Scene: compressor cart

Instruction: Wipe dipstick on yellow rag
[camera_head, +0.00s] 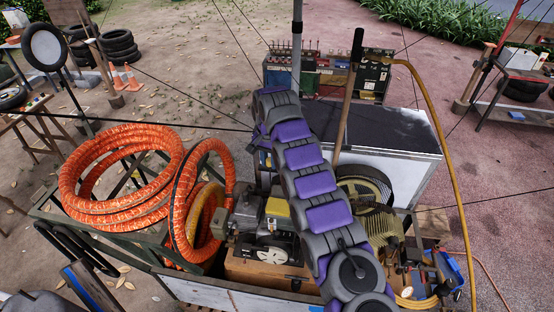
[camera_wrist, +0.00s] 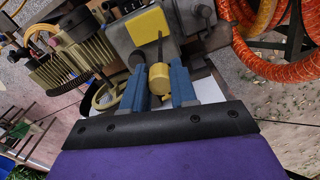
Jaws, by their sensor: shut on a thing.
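In the wrist view, my gripper (camera_wrist: 158,72) has its two blue fingers on either side of the dipstick's (camera_wrist: 159,82) round yellow handle and is shut on it. I cannot tell whether the rod touches the cloth. The rag lies flat on a grey engine housing. In the head view, the rag (camera_head: 278,208) shows on top of the engine, left of my purple arm. My gripper and the dipstick cannot be made out there.
Coiled orange hoses (camera_head: 120,178) fill the cart's left side. A ribbed compressor head (camera_head: 375,215) stands right of my arm, with a yellow hose (camera_head: 450,165) arching past it. A white box with a dark top (camera_head: 400,130) stands behind. Thin dark cables cross the view.

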